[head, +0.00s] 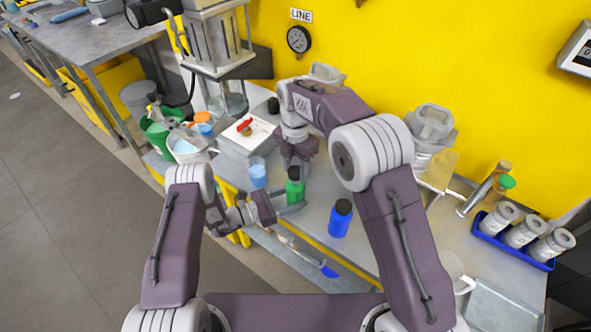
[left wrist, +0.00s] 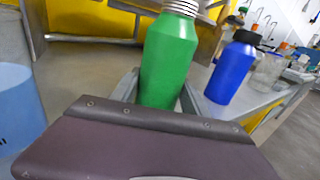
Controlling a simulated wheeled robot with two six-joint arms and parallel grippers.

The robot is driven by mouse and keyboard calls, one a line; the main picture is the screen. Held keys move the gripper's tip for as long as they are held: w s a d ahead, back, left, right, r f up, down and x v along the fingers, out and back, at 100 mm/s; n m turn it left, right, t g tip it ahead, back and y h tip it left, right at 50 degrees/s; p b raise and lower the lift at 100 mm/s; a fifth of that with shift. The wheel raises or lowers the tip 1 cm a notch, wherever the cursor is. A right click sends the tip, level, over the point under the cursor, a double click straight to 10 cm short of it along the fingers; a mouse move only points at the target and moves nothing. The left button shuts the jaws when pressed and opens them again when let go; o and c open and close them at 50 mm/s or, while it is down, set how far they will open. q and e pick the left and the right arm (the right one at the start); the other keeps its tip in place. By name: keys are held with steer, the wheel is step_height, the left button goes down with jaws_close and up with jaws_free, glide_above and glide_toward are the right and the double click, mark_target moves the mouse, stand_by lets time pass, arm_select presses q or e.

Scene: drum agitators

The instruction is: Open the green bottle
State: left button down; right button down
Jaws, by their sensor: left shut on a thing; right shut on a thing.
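The green bottle (head: 295,190) stands upright near the counter's front edge, with its black cap (head: 294,173) above the body. In the left wrist view the green bottle (left wrist: 168,62) fills the middle, and a pale ridged neck shows at the top edge; its cap is out of that frame. My left gripper (head: 291,205) is shut on the bottle's lower body from the front left. My right gripper (head: 295,163) comes down from above and is shut on the black cap. Whether the cap still touches the neck is hard to tell.
A blue bottle (head: 340,218) with a dark cap stands just right. A beaker of blue liquid (head: 257,172) stands close on the left. A white box with a red handle (head: 246,137) is behind. A blue tray (head: 546,264) with several pale cans sits at far right.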

mark_target(295, 171)
step_height(295, 171, up, 4)
steer(key=shift+r, duration=0.1)
arm_select(q)
steer(key=shift+c, duration=2.3)
jaws_free()
steer(key=shift+a, duration=0.1)
arm_select(e)
steer(key=shift+f+b, duration=0.55)
steer(key=shift+f, duration=0.05)
arm_select(q)
steer(key=v, duration=1.2)
